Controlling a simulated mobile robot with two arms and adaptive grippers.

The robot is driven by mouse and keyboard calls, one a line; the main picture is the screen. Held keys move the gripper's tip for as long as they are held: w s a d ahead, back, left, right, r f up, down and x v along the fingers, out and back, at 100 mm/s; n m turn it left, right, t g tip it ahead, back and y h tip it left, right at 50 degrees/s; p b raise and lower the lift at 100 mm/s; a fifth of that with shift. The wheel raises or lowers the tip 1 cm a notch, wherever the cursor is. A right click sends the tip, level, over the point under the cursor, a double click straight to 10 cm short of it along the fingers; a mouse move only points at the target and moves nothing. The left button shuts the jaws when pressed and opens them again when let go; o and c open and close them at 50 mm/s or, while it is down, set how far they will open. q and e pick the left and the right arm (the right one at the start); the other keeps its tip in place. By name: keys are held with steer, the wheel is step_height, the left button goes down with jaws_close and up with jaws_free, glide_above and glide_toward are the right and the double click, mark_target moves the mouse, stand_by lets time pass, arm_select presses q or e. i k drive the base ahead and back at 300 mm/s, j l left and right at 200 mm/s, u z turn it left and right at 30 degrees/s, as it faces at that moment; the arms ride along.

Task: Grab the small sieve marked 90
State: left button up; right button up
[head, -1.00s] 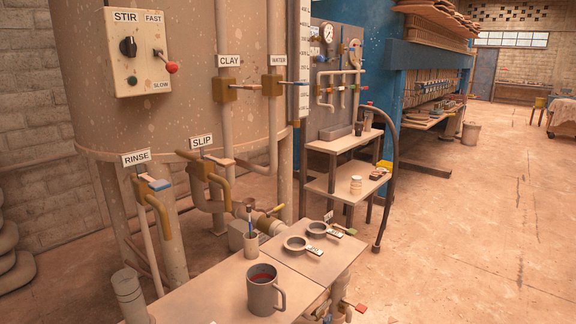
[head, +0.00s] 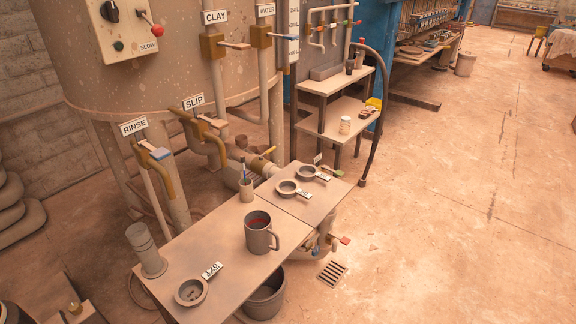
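Three small round sieves with white tags on their handles are in the head view. Two sit side by side on the far part of the table: the nearer sieve (head: 288,187) and the farther sieve (head: 306,174). The third sieve (head: 190,292) lies at the table's near edge, its tag pointing up and right. The tags are too small to read surely, so I cannot tell which is marked 90. Neither of my grippers is in view.
A grey mug (head: 261,235) with red liquid stands mid-table (head: 222,248). A bucket (head: 265,297) is below. Valves and a large tank (head: 170,75) rise behind; open floor lies right.

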mark_target(287, 188)
steer(key=i+l+u, duration=0.4)
steer(key=l, duration=0.2)
steer(key=i+l+u, duration=0.2)
steer(key=l, duration=0.15)
